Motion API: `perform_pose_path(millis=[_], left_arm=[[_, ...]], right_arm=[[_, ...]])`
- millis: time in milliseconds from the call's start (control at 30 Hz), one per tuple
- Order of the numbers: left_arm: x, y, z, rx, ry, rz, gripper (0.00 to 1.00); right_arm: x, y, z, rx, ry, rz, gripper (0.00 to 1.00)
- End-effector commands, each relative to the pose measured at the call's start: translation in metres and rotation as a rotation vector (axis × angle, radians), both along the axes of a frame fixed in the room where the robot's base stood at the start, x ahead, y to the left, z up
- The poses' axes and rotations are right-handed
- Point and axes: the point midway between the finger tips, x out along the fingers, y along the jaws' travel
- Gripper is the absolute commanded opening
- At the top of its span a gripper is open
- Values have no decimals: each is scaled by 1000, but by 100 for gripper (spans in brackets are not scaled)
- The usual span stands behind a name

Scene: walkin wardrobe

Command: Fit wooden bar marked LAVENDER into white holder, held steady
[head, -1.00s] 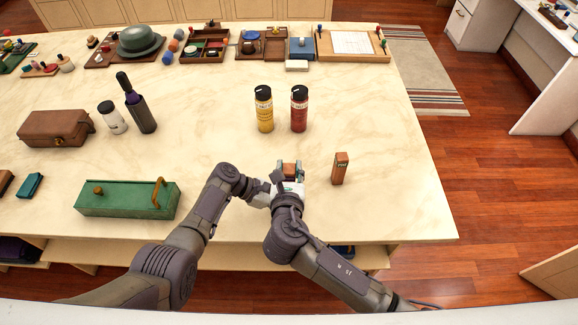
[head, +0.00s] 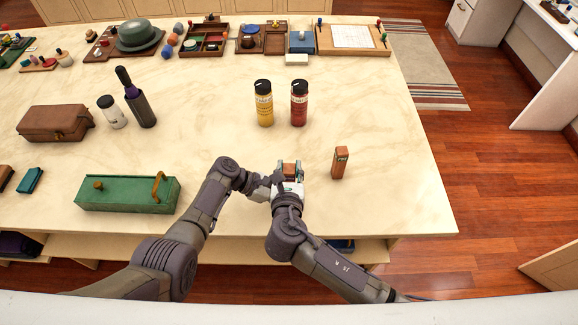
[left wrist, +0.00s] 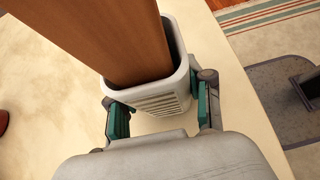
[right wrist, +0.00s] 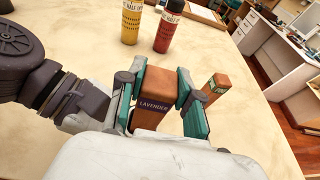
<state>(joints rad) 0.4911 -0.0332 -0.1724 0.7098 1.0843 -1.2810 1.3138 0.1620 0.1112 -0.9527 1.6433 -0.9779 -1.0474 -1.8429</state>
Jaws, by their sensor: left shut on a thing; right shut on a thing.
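The wooden bar marked LAVENDER (right wrist: 153,104) is between the teal pads of my right gripper (right wrist: 158,104), which is shut on it. The white holder (left wrist: 168,98) is between the fingers of my left gripper (left wrist: 160,112), which is shut on it. In the left wrist view the brown bar (left wrist: 105,35) stands with its lower end inside the holder's mouth, slightly tilted, with a dark gap at the right. In the head view both grippers meet near the table's front edge, the right one (head: 289,182) largely covering the holder. How deep the bar sits is hidden.
A second wooden bar (head: 340,163) stands upright just right of my grippers. A yellow bottle (head: 264,105) and a red bottle (head: 299,105) stand behind. A green box (head: 128,196) with a handle lies at the left. The table right of the second bar is clear.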

Motion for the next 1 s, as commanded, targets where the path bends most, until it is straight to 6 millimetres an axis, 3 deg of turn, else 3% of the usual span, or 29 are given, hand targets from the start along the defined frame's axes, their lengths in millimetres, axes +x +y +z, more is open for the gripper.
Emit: perform_pose_path(millis=[1000], left_arm=[[0,0,0,0,0,0,15]], right_arm=[[0,0,-26,0,0,0,0]])
